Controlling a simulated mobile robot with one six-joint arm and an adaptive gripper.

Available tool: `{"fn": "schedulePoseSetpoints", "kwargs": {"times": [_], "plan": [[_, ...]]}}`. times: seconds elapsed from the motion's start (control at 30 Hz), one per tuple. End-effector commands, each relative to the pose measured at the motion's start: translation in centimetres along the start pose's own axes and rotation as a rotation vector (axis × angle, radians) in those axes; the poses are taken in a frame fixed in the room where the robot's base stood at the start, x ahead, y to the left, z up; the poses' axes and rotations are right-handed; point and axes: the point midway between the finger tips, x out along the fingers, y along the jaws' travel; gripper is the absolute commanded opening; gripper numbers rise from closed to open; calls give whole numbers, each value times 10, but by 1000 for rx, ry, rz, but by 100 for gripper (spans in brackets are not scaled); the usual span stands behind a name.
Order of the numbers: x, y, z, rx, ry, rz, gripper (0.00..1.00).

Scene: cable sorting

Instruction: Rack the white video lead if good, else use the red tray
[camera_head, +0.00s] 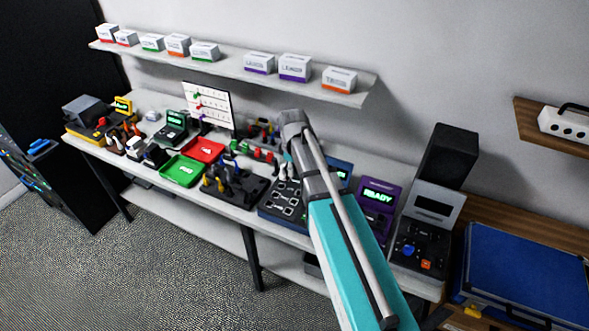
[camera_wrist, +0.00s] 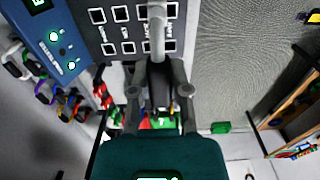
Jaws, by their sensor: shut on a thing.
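My gripper (camera_wrist: 160,92) is shut on the white video lead (camera_wrist: 157,30), whose pale, thick end shows between the fingers in the wrist view. The rest of the lead is hidden. In the head view my arm hides the gripper. A blue tester (camera_head: 275,207) with a panel of square ports stands below my wrist. It also shows at the top of the wrist view (camera_wrist: 60,45), and the lead overlaps its port panel there; I cannot tell whether they touch. The red tray (camera_head: 207,149) lies on the bench, left of my arm, behind a green tray (camera_head: 181,171).
A purple device (camera_head: 379,194) reading READY and a grey device (camera_head: 420,245) stand right of my arm. A black holder (camera_head: 240,190) with upright tools stands left of the blue tester. A shelf (camera_head: 225,65) with labelled boxes runs above. The bench is crowded.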

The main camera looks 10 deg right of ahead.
Motion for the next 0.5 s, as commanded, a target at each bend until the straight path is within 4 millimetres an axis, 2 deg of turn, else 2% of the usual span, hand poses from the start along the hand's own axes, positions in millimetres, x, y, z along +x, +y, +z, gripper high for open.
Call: {"fn": "schedulePoseSetpoints", "kwargs": {"times": [0.2,0.5], "plan": [[-12,0,0,0,0,0,0],[-17,0,0,0,0,0,0]]}}
